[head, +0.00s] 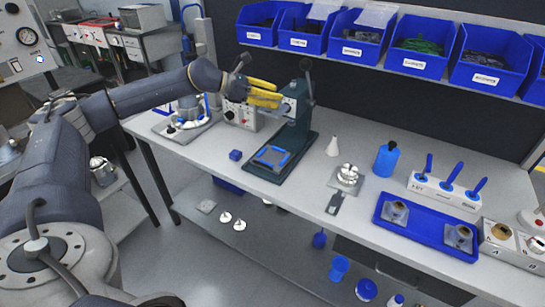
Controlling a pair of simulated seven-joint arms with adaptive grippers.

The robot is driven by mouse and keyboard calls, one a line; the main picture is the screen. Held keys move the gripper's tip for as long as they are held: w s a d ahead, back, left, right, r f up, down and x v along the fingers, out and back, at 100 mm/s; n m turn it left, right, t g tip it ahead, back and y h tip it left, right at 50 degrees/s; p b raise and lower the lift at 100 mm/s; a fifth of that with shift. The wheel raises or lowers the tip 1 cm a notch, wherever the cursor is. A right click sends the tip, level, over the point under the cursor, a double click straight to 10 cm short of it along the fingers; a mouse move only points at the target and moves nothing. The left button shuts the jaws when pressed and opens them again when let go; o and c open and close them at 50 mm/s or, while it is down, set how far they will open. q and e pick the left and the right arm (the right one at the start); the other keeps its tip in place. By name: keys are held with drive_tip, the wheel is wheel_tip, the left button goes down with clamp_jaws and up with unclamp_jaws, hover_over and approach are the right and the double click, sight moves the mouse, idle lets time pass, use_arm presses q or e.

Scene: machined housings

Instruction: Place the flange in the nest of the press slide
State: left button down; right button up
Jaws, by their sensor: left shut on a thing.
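The press (299,125), dark green with a black-knobbed lever, stands on the bench in the middle of the head view. Its slide, with a blue frame-like handle (271,157), lies at the front of the green base. My left gripper (278,97) has yellow fingers and is beside the upper part of the press, above the bench. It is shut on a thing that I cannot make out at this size. A silver, stacked round part (348,172) sits on a square plate right of the press; I cannot tell whether it is the flange. My right gripper is not in view.
A white cone (332,146), a blue bottle (386,159), blue-handled tools in a rack (443,190) and a blue tray (425,226) stand to the right. Blue bins (354,38) line the back.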

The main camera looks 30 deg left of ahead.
use_arm(q)
wheel_tip(320, 180, down, 20)
drive_tip(key=shift+a+r, duration=0.1)
drive_tip(key=shift+a, duration=0.05)
idle(0.7)
drive_tip(key=c, duration=0.8)
unclamp_jaws()
drive_tip(key=shift+f, duration=0.25)
drive_tip(key=shift+r, duration=0.2)
drive_tip(key=v, duration=1.2)
